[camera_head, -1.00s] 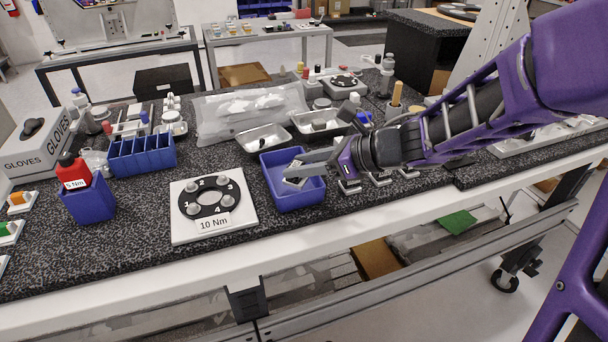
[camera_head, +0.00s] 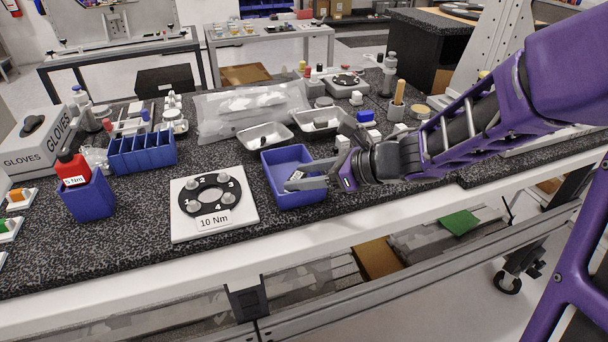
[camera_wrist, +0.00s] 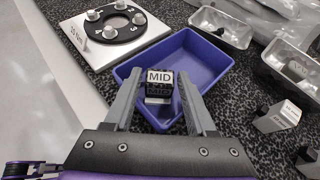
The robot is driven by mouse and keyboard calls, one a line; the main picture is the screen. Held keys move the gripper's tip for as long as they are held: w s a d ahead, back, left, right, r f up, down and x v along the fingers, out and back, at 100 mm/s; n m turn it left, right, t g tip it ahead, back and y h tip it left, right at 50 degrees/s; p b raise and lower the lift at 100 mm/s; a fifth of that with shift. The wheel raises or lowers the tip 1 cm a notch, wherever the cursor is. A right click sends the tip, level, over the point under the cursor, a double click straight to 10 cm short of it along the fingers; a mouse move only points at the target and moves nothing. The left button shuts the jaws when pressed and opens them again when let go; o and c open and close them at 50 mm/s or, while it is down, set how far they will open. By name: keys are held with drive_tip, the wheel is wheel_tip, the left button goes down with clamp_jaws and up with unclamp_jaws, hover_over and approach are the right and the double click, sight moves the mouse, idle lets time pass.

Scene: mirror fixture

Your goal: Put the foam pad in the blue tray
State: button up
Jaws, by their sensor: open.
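The blue tray (camera_head: 312,195) stands on the speckled bench right of the white ring fixture. It fills the middle of the wrist view (camera_wrist: 215,68). My gripper (camera_head: 300,175) reaches over the tray from the right, and in the wrist view (camera_wrist: 157,85) its two grey fingers are spread apart. A small dark block with white "MID" labels (camera_wrist: 159,77) shows between the fingers, inside the tray's outline. I cannot tell whether it touches the tray floor or a finger. No label names a foam pad, so I cannot tell whether this block is the pad.
A blue divided bin (camera_head: 142,153) is farther left.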

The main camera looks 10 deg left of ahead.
drive_tip(key=shift+r, duration=0.3)
drive_tip(key=p+v, duration=0.2)
drive_tip(key=v, duration=1)
drive_tip(key=shift+f, duration=0.15)
